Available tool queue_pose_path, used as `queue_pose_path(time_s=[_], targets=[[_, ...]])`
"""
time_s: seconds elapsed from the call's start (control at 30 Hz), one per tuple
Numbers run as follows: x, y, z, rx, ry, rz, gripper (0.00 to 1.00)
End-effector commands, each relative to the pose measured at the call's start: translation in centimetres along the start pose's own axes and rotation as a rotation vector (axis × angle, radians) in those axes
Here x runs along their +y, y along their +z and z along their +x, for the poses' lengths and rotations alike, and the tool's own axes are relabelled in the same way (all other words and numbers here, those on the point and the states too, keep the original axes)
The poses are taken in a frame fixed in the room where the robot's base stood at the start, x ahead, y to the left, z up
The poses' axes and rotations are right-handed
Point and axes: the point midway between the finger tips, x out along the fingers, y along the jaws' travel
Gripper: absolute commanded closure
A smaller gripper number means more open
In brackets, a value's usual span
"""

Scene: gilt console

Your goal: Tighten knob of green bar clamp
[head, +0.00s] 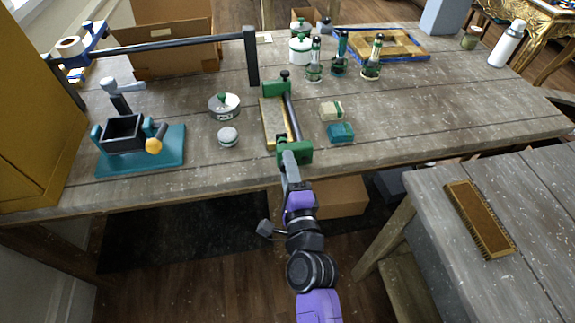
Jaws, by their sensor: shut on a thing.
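The green bar clamp (293,112) lies on the wooden workbench, its dark bar running from a far green jaw (276,89) to a near green jaw (302,152) at the front edge. A small dark knob (285,76) stands up at the far jaw. A tan board (270,125) lies beside the bar on its left. My gripper (287,149) reaches up from below to the near jaw and is shut on the clamp there. The fingertips are small and partly hidden, so I cannot tell exactly which part they hold.
A teal-based device (172,160) stands left on the workbench (400,135). A round lidded tin (224,105) and a small jar (228,137) sit left of the clamp. A cream block (331,111) and a teal block (341,133) sit right. A brush (480,218) lies on the side table.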

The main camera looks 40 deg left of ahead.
Motion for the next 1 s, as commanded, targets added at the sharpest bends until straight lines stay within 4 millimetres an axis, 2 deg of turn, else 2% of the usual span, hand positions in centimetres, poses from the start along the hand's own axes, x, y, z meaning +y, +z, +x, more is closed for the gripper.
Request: queue_pose_path(time_s=[0.5,0.53,0.57,0.87,1.0], targets=[[0.46,-0.24,-0.19,0.004,0.007,0.021,1.00],[0.47,-0.24,-0.19,0.005,0.007,0.021,0.59],[0.47,-0.24,-0.19,0.004,0.007,0.021,0.54],[0.20,-0.09,-0.12,0.002,0.003,0.020,0.54],[0.30,-0.11,-1.02,0.002,0.003,0.020,0.54]])
